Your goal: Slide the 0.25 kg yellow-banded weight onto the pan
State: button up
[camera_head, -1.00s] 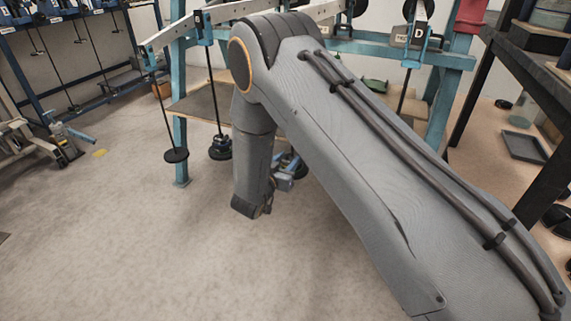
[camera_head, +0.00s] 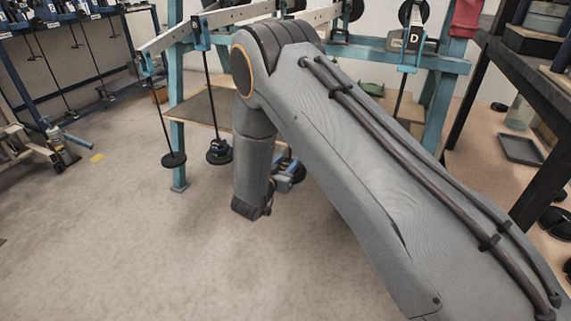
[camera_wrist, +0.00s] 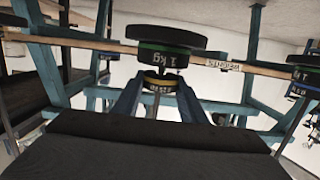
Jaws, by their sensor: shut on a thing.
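The yellow-banded weight (camera_wrist: 160,84) shows in the middle of the wrist view, where lettering appears upside down. My gripper (camera_wrist: 158,94) is shut on it, with dark blue fingers on either side. In the picture, a green-banded 1 kg weight (camera_wrist: 164,56) and a wide black disc (camera_wrist: 166,37), which looks like a pan, lie just above it. I cannot tell whether the weights touch. In the head view, a hanging rod carries a dark pan with weights (camera_head: 219,151), and an empty black pan (camera_head: 173,160) hangs to its left. My arm hides the held weight there.
A teal lever frame (camera_head: 177,150) stands behind my arm, with a wooden shelf (camera_head: 198,106). A dark rack (camera_head: 545,85) stands on the right and a blue one (camera_head: 45,98) at the far left. The front-left floor (camera_head: 110,250) is clear.

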aim_at(284, 166)
jog(key=shift+r+x, duration=0.2)
jog(key=shift+x, duration=1.15)
dwell(0.5)
jog(key=shift+f+b, duration=0.35)
jog(key=shift+f, duration=0.05)
dwell(0.5)
jog(key=o, duration=1.1)
jog(key=shift+o, duration=0.2)
jog(key=shift+p+v, duration=2.1)
jog(key=shift+v, duration=1.4)
